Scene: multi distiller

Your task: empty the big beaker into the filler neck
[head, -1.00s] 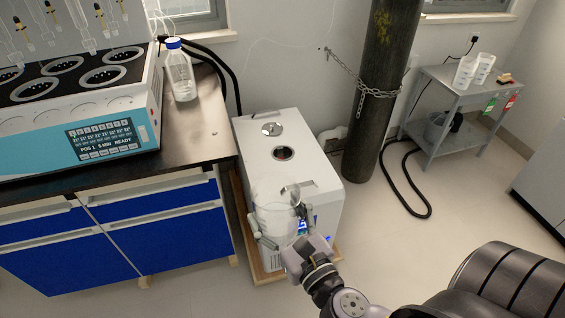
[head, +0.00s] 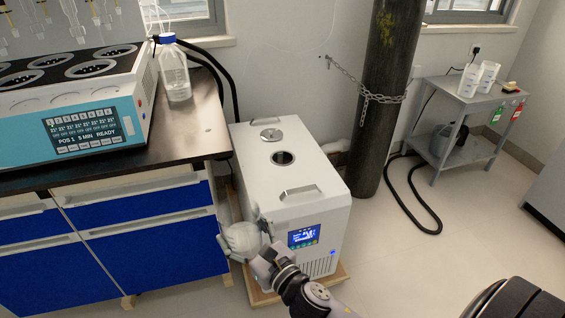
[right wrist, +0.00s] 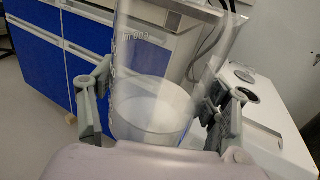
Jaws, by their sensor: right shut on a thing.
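My right gripper (head: 243,234) is shut around the big clear beaker (head: 241,239) at the front left corner of the white chiller. In the right wrist view the beaker (right wrist: 150,75) stands between the two fingers (right wrist: 158,105), with pale clear liquid in its lower part. It looks close to upright there. The filler neck (head: 283,158) is a dark round opening in the chiller's top, uncovered, behind and to the right of the beaker. It also shows in the right wrist view (right wrist: 244,96). My left gripper is not in view.
The chiller (head: 262,185) has a raised handle (head: 300,193) at its front and a round metal cap (head: 271,135) behind the neck. The blue-fronted bench (head: 150,235) stands close on the left. A chained gas cylinder (head: 378,100) stands behind right.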

